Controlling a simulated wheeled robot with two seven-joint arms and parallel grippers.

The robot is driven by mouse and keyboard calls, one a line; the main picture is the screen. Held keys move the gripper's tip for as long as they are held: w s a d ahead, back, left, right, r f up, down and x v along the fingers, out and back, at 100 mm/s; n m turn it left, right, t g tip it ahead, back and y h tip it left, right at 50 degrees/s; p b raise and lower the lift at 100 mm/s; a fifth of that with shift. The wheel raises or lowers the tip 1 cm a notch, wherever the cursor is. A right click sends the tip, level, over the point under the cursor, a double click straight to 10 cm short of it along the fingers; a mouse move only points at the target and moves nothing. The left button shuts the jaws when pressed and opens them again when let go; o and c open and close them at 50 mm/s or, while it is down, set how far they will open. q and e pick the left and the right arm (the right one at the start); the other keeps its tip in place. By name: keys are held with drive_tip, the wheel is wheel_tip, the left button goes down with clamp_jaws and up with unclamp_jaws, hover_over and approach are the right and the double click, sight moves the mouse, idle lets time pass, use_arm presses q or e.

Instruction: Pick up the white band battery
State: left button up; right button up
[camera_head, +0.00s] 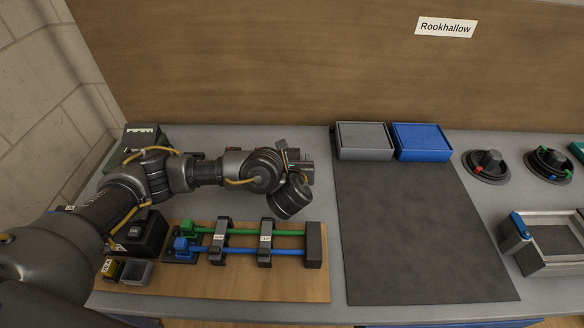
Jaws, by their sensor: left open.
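I cannot make out the white band battery for certain in the head view. A dark holder (143,130) with small white marks stands at the back left, partly behind my left arm; the marks are too small to identify. My left gripper (304,165) is open over the grey bench, behind the wooden board and left of the dark mat. Its fingers are small and partly hidden by the wrist, and I see nothing held between them. My right gripper is out of view.
A wooden board (240,285) carries green and blue tubes in black clamps. A small grey bin (137,273) sits at its left. The dark mat (420,230) is bare. Grey (363,142) and blue (421,142) trays stand behind it; round fixtures (487,165) are at right.

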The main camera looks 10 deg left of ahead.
use_arm(q)
clamp_jaws()
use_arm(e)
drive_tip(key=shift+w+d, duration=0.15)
use_arm(q)
drive_tip(key=shift+r, duration=0.15)
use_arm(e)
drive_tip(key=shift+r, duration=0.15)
